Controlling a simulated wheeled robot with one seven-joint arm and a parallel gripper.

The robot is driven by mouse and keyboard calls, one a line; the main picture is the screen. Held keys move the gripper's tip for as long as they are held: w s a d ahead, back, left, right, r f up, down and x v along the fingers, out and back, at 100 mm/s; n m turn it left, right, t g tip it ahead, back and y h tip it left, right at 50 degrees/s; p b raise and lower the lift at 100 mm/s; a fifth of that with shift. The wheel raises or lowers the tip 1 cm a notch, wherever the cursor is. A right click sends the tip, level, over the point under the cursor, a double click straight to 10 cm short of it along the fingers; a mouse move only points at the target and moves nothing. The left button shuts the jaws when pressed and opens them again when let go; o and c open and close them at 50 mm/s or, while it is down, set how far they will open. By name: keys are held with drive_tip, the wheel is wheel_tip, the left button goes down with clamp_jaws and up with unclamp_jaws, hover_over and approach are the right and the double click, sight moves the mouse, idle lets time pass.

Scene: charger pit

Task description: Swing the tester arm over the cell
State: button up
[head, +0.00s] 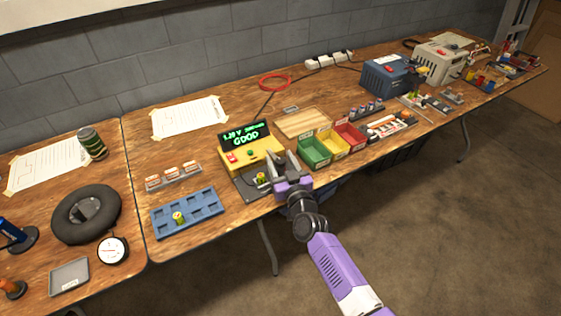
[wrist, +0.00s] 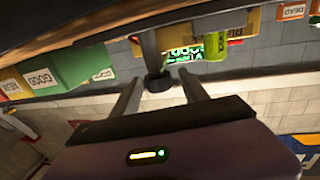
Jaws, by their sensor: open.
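The yellow tester (head: 262,151) stands near the front table edge, its screen (head: 245,135) lit green with "GOOD". A small green-yellow cell (head: 262,179) stands on its dark base, and the cell also shows in the wrist view (wrist: 215,46). My gripper (head: 282,172) is at the tester's right front, open. In the wrist view its two fingers (wrist: 160,80) stand either side of the dark knob of the grey tester arm (wrist: 150,50), apart from it as far as I can tell. The head view partly hides the arm behind my gripper, so its exact position over the cell is unclear.
Green (head: 314,152), yellow (head: 334,143) and red (head: 351,135) bins stand close to the right. A blue tray (head: 188,213) with one cell lies left. A wooden tray (head: 300,122) lies behind the bins. The floor in front is clear.

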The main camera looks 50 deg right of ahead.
clamp_jaws()
idle(1.4)
